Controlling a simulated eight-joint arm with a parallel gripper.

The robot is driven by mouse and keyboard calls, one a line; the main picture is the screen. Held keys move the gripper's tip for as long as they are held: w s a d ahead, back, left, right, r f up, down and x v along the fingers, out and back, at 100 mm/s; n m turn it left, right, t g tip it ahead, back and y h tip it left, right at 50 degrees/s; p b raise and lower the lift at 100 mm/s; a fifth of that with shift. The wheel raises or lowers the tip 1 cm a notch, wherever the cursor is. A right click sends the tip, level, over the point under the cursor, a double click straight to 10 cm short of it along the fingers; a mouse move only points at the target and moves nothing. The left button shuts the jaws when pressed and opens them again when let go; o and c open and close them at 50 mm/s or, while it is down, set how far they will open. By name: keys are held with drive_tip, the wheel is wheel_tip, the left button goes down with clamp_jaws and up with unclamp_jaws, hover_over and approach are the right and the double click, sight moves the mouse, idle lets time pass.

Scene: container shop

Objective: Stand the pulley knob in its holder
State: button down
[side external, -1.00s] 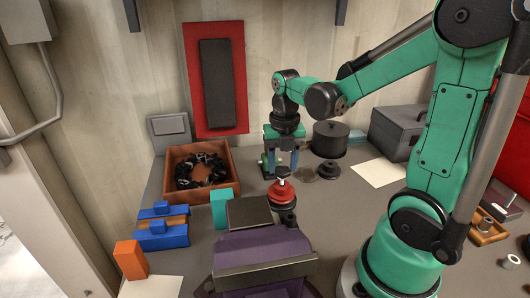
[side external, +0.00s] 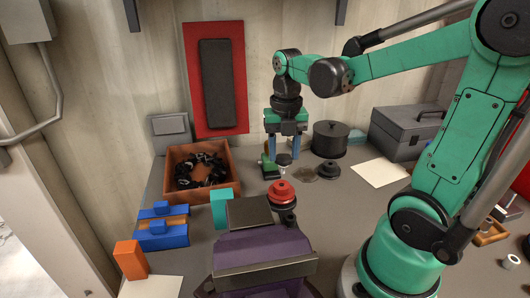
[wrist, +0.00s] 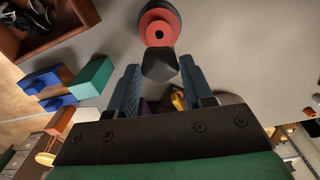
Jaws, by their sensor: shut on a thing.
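My gripper (side external: 284,152) points down, above and a little behind the red holder in the side view. It is shut on the pulley knob (side external: 284,160), a small dark piece with a pale part, held clear of the table. In the wrist view the knob (wrist: 160,64) shows as a dark tapered shape between the blue fingertips (wrist: 160,75). The holder (side external: 282,190) is a stepped red round piece standing behind the purple vise. In the wrist view the holder (wrist: 158,24) shows a dark hole, just beyond the knob and apart from it.
A purple vise with grey jaws (side external: 262,265) stands in front of the holder. A teal block (side external: 221,209) and blue blocks (side external: 161,232) are at left. An orange bin (side external: 228,190) of dark parts, a green item (side external: 270,169) and a black pot (side external: 330,140) stand behind.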

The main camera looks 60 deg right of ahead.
sight(292, 197)
drive_tip(key=shift+s+a+f, duration=1.15)
drive_tip(key=shift+s+f, duration=0.05)
drive_tip(key=shift+f, duration=0.1)
drive_tip(key=shift+s+a+f, duration=1.1)
drive_tip(key=shift+s+f, duration=0.05)
drive_tip(key=shift+f, duration=0.15)
drive_tip(key=shift+f, duration=0.9)
drive_tip(key=shift+c, duration=1.4)
unclamp_jaws()
wheel_tip(292, 197, up, 7)
